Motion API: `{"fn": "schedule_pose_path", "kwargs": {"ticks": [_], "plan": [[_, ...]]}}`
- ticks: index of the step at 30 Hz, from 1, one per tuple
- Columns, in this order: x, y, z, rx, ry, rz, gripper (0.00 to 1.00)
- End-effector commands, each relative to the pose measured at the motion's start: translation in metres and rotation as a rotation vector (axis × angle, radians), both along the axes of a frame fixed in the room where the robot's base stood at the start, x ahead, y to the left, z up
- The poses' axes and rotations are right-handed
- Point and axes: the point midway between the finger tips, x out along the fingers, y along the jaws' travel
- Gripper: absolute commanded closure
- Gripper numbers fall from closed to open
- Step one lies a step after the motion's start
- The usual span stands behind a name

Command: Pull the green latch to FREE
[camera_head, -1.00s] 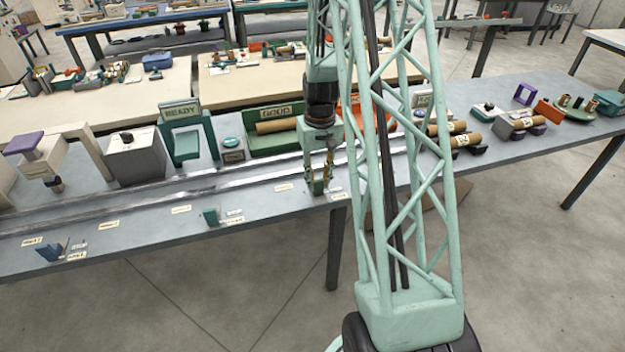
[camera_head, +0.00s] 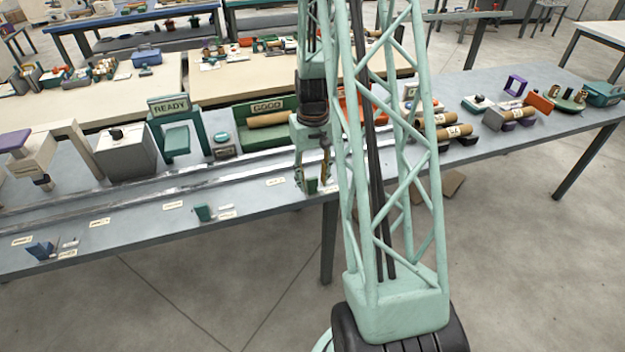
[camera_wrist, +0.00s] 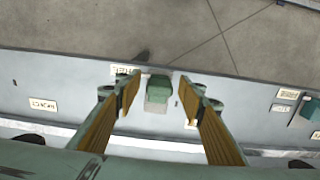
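A small green latch (camera_head: 312,187) sits at the front edge of the long grey table. In the wrist view the green latch (camera_wrist: 159,88) shows as a green block with a paler part below it, between my fingers and beyond their tips. My gripper (camera_head: 312,181) points down over it. In the wrist view my gripper (camera_wrist: 157,90) has its two tan-padded fingers spread apart, one on each side of the latch, with nothing held. I cannot tell whether either finger touches it. A small label (camera_wrist: 125,70) lies beside the latch; its text is too small to read.
A teal latch (camera_head: 203,213) and a blue one (camera_head: 40,249) stand farther left along the front edge. A metal rail (camera_head: 140,189) runs behind them. A green READY stand (camera_head: 168,106) and a GOOD tray (camera_head: 245,137) stand at the back.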

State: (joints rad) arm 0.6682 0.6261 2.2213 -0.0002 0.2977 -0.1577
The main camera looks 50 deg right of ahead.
Motion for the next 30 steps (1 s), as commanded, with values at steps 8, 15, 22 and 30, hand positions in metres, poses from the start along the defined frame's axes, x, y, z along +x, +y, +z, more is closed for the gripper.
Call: {"fn": "schedule_pose_path", "kwargs": {"ticks": [8,15,22,30], "plan": [[0.001,-0.001,0.001,-0.001,-0.003,0.0,0.64],[0.002,-0.001,0.01,-0.003,-0.004,0.0,0.64],[0.002,-0.001,0.028,-0.004,-0.005,0.0,0.64],[0.002,-0.001,0.055,-0.003,-0.004,0.0,0.64]]}}
